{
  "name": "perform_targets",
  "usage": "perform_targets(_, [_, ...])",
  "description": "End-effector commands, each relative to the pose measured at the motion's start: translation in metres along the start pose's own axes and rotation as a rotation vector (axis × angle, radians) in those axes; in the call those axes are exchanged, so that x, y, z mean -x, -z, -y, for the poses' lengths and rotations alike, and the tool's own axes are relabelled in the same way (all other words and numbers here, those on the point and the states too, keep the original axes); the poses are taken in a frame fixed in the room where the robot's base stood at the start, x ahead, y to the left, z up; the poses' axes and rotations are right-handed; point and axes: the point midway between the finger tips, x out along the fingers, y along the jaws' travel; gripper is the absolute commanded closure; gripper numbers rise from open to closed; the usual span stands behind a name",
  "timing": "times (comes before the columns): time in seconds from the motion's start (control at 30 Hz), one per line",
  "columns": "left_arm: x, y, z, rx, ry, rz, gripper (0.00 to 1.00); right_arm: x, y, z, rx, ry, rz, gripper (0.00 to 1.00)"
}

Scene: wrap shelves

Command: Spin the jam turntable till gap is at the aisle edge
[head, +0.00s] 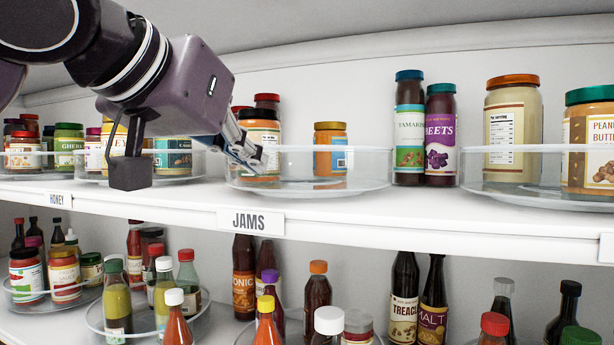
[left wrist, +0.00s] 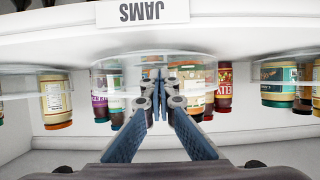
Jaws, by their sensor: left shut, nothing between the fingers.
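The jam turntable (head: 335,188) is a clear round tray with a low clear wall, behind the JAMS label (head: 250,221). Another orange-lidded jar (head: 330,140) stands toward the back right. The front middle and right of the tray look bare. My left gripper (head: 258,163) is shut and empty, with its fingertips at the turntable's left front wall. In the upside-down left wrist view its fingers (left wrist: 161,88) overlap the clear turntable (left wrist: 120,62); contact cannot be told. My right gripper is out of view.
A tamarind jar (head: 409,130) and a beets jar (head: 441,135) stand on the shelf just right of the turntable. Another turntable (head: 530,197) with large jars is farther right. More loaded turntables stand at left. Bottles crowd the shelf below.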

Motion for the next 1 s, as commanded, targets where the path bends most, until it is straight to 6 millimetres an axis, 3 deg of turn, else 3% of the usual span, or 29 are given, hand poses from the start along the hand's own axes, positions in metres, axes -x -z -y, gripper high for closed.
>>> perform_targets(0.27, [0.0,0.001,0.003,0.001,0.0,-0.002,1.0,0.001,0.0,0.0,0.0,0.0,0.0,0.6])
perform_targets(0.63, [-0.001,0.002,0.022,0.002,0.0,-0.002,1.0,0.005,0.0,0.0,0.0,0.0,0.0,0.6])
perform_targets(1.0, [-0.001,0.001,0.024,0.0,-0.001,-0.001,1.0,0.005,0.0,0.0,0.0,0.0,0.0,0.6])
